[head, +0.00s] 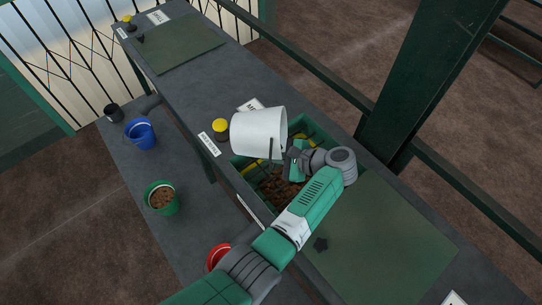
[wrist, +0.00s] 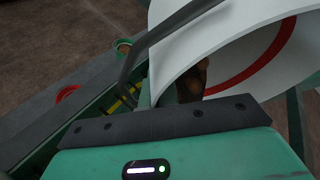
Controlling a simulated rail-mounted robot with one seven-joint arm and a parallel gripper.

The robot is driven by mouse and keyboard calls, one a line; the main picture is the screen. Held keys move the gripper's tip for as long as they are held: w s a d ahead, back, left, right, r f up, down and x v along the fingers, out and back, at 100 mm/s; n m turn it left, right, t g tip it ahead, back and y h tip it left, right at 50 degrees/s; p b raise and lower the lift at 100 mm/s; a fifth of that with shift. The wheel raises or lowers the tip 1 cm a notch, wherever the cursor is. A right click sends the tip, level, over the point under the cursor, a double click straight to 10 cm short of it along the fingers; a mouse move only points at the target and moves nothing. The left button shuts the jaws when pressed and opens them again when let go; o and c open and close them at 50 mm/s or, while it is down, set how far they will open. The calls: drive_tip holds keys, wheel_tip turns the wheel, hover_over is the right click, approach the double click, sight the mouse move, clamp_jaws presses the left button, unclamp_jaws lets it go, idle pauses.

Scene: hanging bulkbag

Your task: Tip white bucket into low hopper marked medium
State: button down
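The white bucket (head: 258,132) is tipped onto its side above the green-rimmed low hopper (head: 318,130). A sign (head: 249,105) beside the hopper begins with "M"; the bucket hides the rest. My gripper (head: 296,160) is at the bucket's right side, shut on its rim. In the wrist view, the bucket's open mouth (wrist: 235,50) faces the camera, with a red ring inside and a small brown lump near the lower rim. Its grey handle crosses that view. Brown lumps (head: 275,188) lie in the hopper below; the bucket and my arm hide part of it.
A yellow-topped button (head: 220,126) and a label (head: 209,144) are left of the bucket. The lower shelf holds a blue bucket (head: 141,133), a green bucket with brown lumps (head: 161,198), a red bucket (head: 217,257) and a black cup (head: 114,112). A green post (head: 428,75) stands at right.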

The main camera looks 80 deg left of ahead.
drive_tip(key=shift+w+d+f+g+y+b, duration=0.1)
drive_tip(key=shift+w+f+g+y+b, duration=0.2)
drive_tip(key=shift+f+g+b, duration=0.7)
